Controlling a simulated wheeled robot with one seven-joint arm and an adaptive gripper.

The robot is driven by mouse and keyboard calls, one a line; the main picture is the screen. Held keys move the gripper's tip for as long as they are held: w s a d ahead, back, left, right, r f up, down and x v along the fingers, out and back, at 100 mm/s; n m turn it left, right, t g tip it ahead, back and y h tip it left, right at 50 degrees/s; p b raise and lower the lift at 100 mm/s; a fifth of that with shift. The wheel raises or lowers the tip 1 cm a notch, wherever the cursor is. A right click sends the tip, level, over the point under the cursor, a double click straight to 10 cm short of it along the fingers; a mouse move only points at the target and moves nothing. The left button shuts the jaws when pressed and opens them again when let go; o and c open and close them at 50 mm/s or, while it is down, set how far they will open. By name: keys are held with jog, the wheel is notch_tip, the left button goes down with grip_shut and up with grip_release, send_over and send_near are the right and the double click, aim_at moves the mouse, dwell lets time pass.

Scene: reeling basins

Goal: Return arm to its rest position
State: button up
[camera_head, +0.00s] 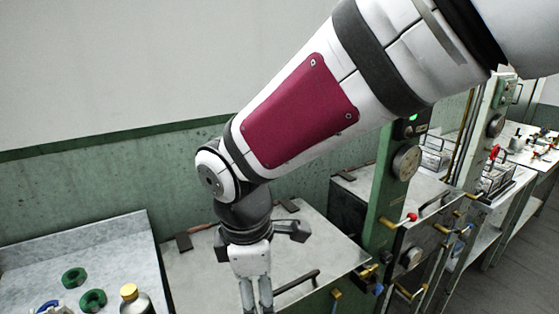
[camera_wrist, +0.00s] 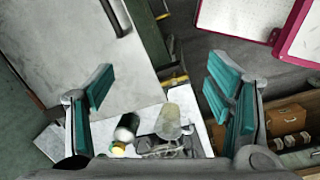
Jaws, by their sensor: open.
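My arm (camera_head: 300,110) reaches in from the upper right of the head view and bends down at the wrist. My gripper (camera_head: 257,296) points downward at the bottom of that view, and its fingertips are cut off by the frame edge. In the wrist view my gripper (camera_wrist: 160,88) is open, with teal finger pads set wide apart on the left and right. Nothing is held between them. It hangs in front of the closed metal basin lid (camera_head: 205,272); its height above the lid is hard to judge.
A marble-topped table (camera_head: 85,246) at left holds green rings (camera_head: 74,277) and a yellow-capped bottle (camera_head: 134,301). A black handle (camera_head: 298,282) rises from the lid. A green post with a gauge (camera_head: 406,162) and valves (camera_head: 411,217) stands right. The wrist view shows a clear cup (camera_wrist: 172,121).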

jog(key=s+d+r+m+t, duration=0.1)
jog(key=s+d+r+m, duration=0.2)
jog(key=d+m, duration=0.3)
jog(key=s+d+r+m+t, duration=0.1)
jog(key=s+d+r+m, duration=0.1)
jog(key=d+r+m, duration=0.2)
jog(key=s+d+r+m+t, duration=0.2)
jog(key=s+d+r+m, duration=0.1)
jog(key=d+m, duration=0.6)
jog(key=d+r, duration=0.1)
jog(key=d, duration=0.3)
jog(key=shift+s+m+y, duration=0.3)
jog(key=shift+m, duration=0.1)
jog(key=shift+d+r, duration=0.1)
